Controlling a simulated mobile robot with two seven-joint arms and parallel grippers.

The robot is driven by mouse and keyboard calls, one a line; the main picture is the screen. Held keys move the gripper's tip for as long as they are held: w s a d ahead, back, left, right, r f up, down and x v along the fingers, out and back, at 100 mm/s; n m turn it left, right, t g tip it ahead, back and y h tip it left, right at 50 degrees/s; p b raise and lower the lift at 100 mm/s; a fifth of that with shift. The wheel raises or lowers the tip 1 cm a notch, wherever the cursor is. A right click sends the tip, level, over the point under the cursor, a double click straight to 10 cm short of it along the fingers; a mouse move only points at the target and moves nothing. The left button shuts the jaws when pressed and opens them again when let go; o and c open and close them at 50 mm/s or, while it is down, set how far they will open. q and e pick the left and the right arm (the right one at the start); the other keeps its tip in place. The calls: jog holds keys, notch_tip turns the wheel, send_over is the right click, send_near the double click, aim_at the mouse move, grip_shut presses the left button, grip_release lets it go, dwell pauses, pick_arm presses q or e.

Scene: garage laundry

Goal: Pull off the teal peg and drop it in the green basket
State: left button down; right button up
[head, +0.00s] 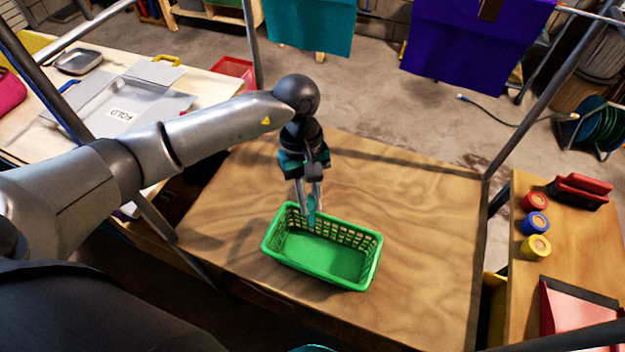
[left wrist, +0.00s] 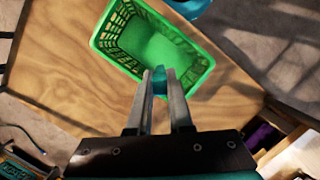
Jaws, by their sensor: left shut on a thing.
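My left gripper (head: 312,205) is shut on the teal peg (head: 311,212), which points down from between the fingertips. In the left wrist view the peg (left wrist: 160,82) shows between the two finger ends. The green basket (head: 375,262) stands on the wooden table, and it looks empty inside. In the head view the peg is at the basket's far rim, seemingly above the opening; its exact height is hard to tell. The basket also shows in the left wrist view (left wrist: 205,68), just beyond the fingertips. My right gripper is not in view.
The wooden tabletop (head: 420,220) is clear around the basket. Teal (head: 310,25) and purple (head: 470,45) cloths hang at the back. Metal frame posts (head: 555,80) rise around the table. A side shelf at the right holds red, blue and yellow round items (head: 535,223).

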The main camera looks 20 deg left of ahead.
pick_arm(q)
jog(key=shift+s+a+f+n, duration=0.15)
jog(key=shift+s+f+n, duration=0.05)
jog(key=shift+f+n, duration=0.15)
jog(key=shift+f, duration=0.2)
jog(key=shift+f+b, duration=4.2)
jog(key=shift+f, duration=2.35)
jog(key=c, duration=0.8)
grip_release()
jog(key=shift+o, duration=0.2)
jog(key=v, duration=1.5)
jog(key=shift+r+p, duration=0.15)
jog(key=shift+p, duration=0.2)
jog(key=shift+s, duration=0.1)
